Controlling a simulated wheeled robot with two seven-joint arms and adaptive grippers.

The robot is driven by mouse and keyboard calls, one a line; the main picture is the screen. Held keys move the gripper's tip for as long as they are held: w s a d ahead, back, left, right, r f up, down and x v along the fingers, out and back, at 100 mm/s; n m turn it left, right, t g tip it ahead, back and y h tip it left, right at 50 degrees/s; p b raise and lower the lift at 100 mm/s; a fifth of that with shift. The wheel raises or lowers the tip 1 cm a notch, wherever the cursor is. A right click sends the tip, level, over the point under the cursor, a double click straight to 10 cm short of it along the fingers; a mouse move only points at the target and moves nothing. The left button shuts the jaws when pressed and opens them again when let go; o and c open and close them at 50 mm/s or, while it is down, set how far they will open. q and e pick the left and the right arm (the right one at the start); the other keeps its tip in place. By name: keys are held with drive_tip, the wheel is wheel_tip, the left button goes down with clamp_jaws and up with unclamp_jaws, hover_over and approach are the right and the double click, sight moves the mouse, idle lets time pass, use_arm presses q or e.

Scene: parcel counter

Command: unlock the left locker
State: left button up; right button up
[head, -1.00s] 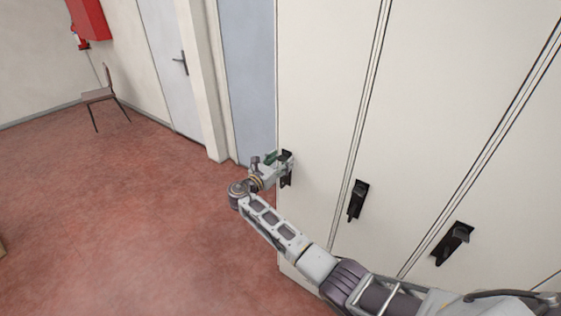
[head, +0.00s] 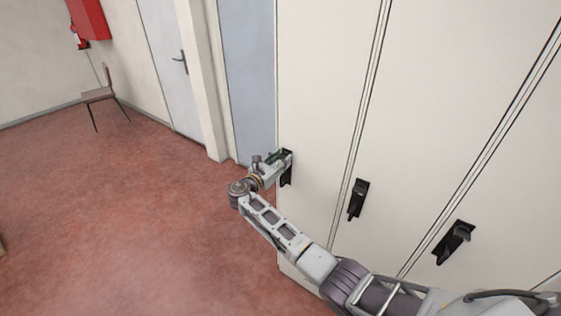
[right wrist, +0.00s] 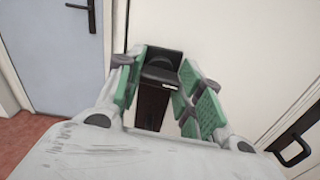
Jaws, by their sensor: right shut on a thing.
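The left locker (head: 315,90) is the leftmost pale door of the row in the head view, and it is closed. Its black handle (head: 287,181) sits low near the door's left edge. My right gripper (head: 281,160) is at this handle, shut on it. In the right wrist view the green finger pads of the gripper (right wrist: 164,72) stand on both sides of the dark handle (right wrist: 153,105). The fingers partly hide the handle in the head view. My left gripper is not in view.
Two more locker handles, the middle one (head: 357,199) and the right one (head: 454,243), stick out to the right. A grey-blue door (head: 248,75) lies left of the lockers. A chair (head: 100,95) stands far left. The red floor (head: 130,220) between is clear.

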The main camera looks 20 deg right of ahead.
drive_tip(key=m+b, duration=0.2)
drive_tip(key=m, duration=0.1)
drive_tip(key=shift+f+m, duration=0.15)
drive_tip(key=shift+m, duration=0.25)
drive_tip(key=m+b, duration=0.2)
drive_tip(key=m, duration=0.1)
drive_tip(key=shift+b, duration=0.4)
drive_tip(key=shift+m+b, duration=0.55)
drive_tip(key=shift+m, duration=0.05)
drive_tip(key=m+b, duration=0.4)
drive_tip(key=shift+m+b, duration=0.45)
drive_tip(key=shift+m, duration=0.15)
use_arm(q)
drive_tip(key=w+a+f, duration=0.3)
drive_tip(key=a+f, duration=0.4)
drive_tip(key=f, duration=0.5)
use_arm(e)
drive_tip(key=shift+m+b, duration=0.4)
drive_tip(key=m+b, duration=0.2)
drive_tip(key=shift+b, duration=0.3)
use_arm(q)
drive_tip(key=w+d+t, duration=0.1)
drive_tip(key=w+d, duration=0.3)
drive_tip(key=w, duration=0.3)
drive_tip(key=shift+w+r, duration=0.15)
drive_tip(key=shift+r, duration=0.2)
use_arm(e)
drive_tip(key=shift+m, duration=0.5)
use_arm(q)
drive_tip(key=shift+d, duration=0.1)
